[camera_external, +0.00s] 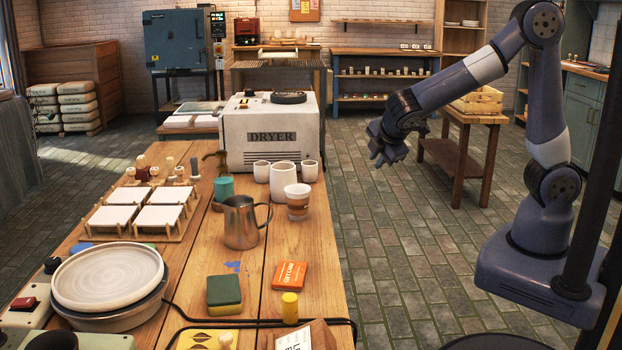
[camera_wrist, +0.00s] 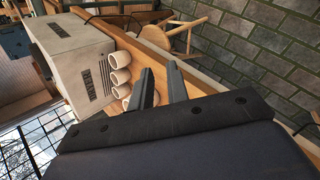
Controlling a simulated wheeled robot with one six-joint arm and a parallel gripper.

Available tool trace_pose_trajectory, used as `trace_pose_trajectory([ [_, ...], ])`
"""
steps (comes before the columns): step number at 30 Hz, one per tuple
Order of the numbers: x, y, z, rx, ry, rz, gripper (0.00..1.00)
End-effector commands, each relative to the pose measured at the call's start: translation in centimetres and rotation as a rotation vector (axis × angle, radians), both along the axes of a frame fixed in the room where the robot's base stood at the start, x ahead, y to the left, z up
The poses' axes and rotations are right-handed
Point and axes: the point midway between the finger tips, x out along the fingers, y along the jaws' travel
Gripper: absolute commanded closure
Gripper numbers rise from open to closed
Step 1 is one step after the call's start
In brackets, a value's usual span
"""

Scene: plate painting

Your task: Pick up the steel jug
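The steel jug (camera_external: 241,222) stands upright on the wooden table in the external view, its handle toward the right. A white-and-brown cup (camera_external: 298,204) stands just right of it, and white cups (camera_external: 284,182) stand behind. My gripper (camera_external: 380,158) is in the air over the floor, right of the table and well apart from the jug. In the wrist view my gripper's two fingers (camera_wrist: 160,84) are spread with nothing visible between them. I cannot make out the jug in the wrist view.
The white dryer (camera_external: 268,131) stands behind the cups; it also shows in the wrist view (camera_wrist: 75,65). Left of the jug are a teal cylinder (camera_external: 224,188) and a rack of white tiles (camera_external: 150,216). A sponge (camera_external: 224,294) and orange box (camera_external: 291,275) lie in front.

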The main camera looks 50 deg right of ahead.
Motion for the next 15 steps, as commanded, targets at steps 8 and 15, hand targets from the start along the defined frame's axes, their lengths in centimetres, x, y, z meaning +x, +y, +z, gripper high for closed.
trace_pose_trajectory([
  [8,3.9,16.3,-5.0,-0.278,-0.144,0.462,0.84],
  [15,3.1,26.1,-7.6,-0.422,-0.259,0.702,0.84],
])
